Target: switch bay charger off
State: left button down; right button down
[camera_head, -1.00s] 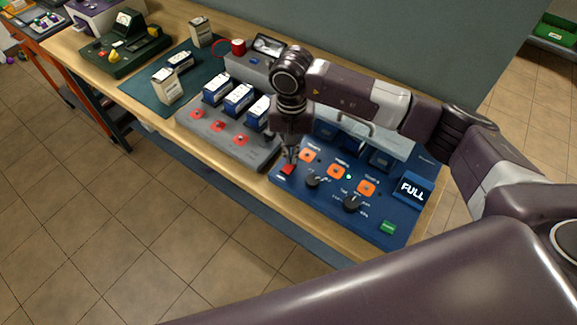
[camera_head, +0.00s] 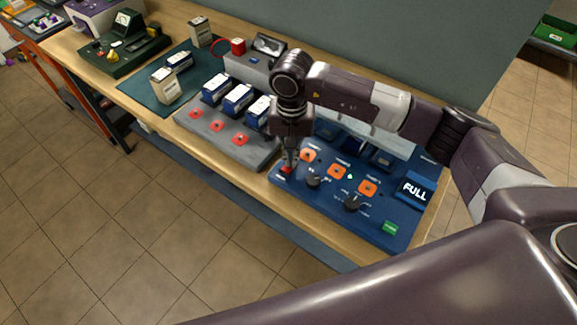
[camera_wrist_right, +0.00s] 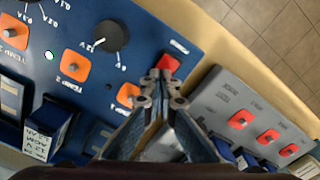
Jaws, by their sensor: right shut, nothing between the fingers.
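The blue bay charger (camera_head: 328,210) stands at the right end of the bench. It has orange buttons, black knobs (camera_head: 352,203), a lit green lamp (camera_head: 350,177) and a display reading FULL (camera_head: 414,190). A red switch (camera_head: 286,170) sits at its left front corner and is partly covered by my gripper. My right gripper (camera_head: 290,160) is shut and empty, pointing down at the red switch. In the right wrist view its fingertips (camera_wrist_right: 163,95) are close to the red switch (camera_wrist_right: 168,63); I cannot tell whether they touch. My left gripper is not in view.
A grey charger (camera_head: 215,142) with red buttons and blue batteries is left of the blue one. A green mat (camera_head: 150,96) with boxed batteries and a dark green device (camera_head: 120,52) are farther left. A green button (camera_head: 390,228) is at the charger's right front.

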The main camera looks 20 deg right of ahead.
jog(key=shift+f, duration=0.15)
jog(key=shift+s, duration=0.1)
jog(key=shift+r, duration=0.85)
jog(key=shift+r+p, duration=1.1)
jog(key=shift+r, duration=1.6)
